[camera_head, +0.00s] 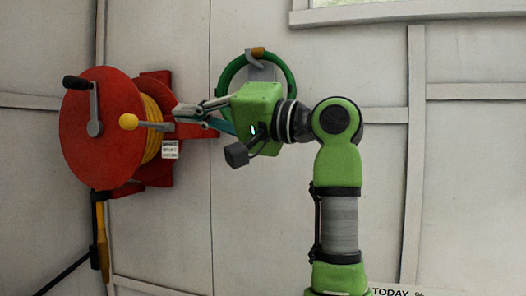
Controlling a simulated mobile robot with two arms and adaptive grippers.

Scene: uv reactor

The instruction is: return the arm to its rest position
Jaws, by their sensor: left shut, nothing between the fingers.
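My left arm is green with dark joints; its upright link (338,222) rises from the bottom of the view and bends left at the top. My left gripper (180,112) points left, toward a red hose reel. Its grey fingers are shut with nothing between them. The fingertips show just right of a grey lever with a yellow knob (128,121); I cannot tell how far apart they are in depth. My right gripper is not in view.
The red reel (98,150) with yellow hose and a black-handled crank (77,83) is on the pale panelled wall (265,225). A coiled green hose (230,73) hangs behind my gripper, partly hidden. A window (400,8) is at top right.

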